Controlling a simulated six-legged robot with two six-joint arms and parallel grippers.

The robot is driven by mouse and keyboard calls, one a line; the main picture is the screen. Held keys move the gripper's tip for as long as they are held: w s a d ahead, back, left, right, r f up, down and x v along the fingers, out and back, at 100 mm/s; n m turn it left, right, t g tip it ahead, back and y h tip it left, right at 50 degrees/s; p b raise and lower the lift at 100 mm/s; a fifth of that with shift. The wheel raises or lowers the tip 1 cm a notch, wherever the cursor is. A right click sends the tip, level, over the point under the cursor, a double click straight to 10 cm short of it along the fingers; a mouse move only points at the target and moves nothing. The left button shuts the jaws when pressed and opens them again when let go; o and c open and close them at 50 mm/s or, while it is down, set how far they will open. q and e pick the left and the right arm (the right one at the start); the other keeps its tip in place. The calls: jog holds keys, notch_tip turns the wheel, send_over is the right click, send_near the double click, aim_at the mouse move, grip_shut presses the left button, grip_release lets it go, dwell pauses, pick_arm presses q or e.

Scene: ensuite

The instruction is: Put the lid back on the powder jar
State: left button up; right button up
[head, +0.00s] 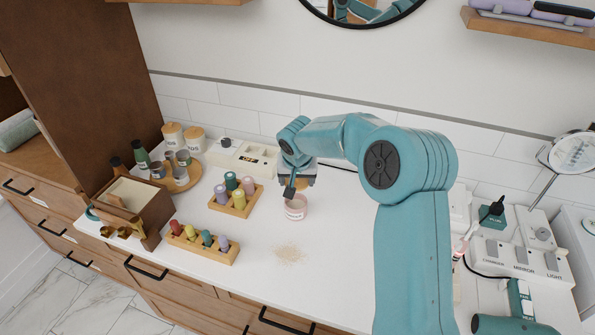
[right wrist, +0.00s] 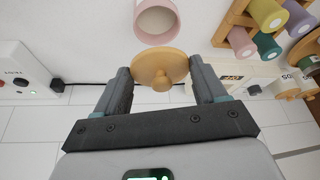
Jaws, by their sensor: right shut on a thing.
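The powder jar (head: 296,209) is a pale pink cylinder standing open on the white counter. In the right wrist view the jar (right wrist: 157,22) is at the top, with powder visible inside. The lid (right wrist: 160,66) is a round, light wooden disc with a small knob, held between the two fingers of my right gripper (right wrist: 161,76). In the head view my right gripper (head: 291,189) is just above and behind the jar, and a sliver of the lid (head: 304,183) shows there. The lid is apart from the jar's mouth in the wrist view. My left gripper is not in view.
Spilled powder (head: 289,254) lies on the counter in front of the jar. Two wooden racks (head: 238,208) (head: 205,247) of coloured bottles stand to the left. A wooden box (head: 146,199) is further left. White appliances (head: 520,250) stand at the right.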

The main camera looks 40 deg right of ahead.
jog(key=shift+a+r, duration=0.1)
jog(key=shift+a, duration=0.1)
jog(key=shift+a+r, duration=0.1)
jog(key=shift+r, duration=0.15)
jog(key=shift+s+f, duration=0.1)
jog(key=shift+f, duration=0.2)
notch_tip(320, 180, down, 2)
jog(key=shift+f+b, duration=0.1)
jog(key=shift+b, duration=0.35)
notch_tip(320, 180, down, 3)
jog(key=shift+r+b, duration=0.1)
jog(key=shift+b, duration=1)
jog(key=shift+f+b, duration=0.5)
jog(key=shift+b, duration=0.05)
jog(key=shift+r+b, duration=0.1)
jog(key=shift+b, duration=0.55)
